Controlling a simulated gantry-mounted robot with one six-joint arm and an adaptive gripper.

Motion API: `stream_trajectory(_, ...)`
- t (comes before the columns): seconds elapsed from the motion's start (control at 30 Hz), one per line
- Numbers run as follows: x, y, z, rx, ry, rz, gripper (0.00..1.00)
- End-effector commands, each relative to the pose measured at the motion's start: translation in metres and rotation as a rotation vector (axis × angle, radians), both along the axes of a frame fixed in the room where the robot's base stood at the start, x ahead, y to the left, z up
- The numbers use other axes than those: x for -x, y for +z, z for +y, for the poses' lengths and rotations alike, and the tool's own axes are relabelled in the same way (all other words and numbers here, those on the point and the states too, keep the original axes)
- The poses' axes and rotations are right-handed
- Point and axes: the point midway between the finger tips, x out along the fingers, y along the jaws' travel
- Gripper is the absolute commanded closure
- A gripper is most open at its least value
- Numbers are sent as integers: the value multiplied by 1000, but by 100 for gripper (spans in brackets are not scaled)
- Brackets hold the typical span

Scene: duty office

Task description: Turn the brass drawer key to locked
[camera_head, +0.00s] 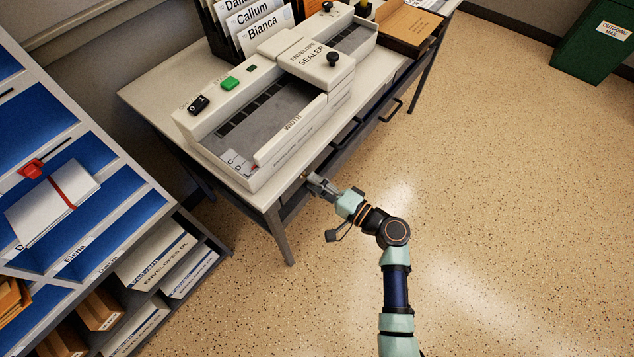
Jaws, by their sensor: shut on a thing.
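My gripper (322,187) is at the front of the desk (150,97), low at the drawer row under the desk top, left of the drawers with dark handles. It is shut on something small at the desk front. A drawer front with a dark handle (346,134) shows just right of the gripper.
An envelope sealer (300,118) fills much of the desk top above my gripper. A blue-lined sorting rack (85,155) with papers stands at the left. A green outgoing mail bin (590,50) stands at the far right. The speckled floor at the right is clear.

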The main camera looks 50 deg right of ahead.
Motion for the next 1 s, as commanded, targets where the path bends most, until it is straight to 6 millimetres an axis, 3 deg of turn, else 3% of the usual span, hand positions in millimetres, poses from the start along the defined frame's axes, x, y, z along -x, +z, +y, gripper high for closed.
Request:
stream_trajectory(0.27, 0, 0, 0, 1, 0, 1, 100)
stream_trajectory(0.3, 0, 0, 0, 1, 0, 1, 66)
stream_trajectory(0.43, 0, 0, 0, 0, 0, 0, 44)
stream_trajectory(0.77, 3, 0, -1, 0, -1, 0, 44)
stream_trajectory(0.87, 16, -1, -2, -1, -2, 0, 44)
stream_trajectory(1.0, 49, -1, -5, -2, -6, 1, 44)
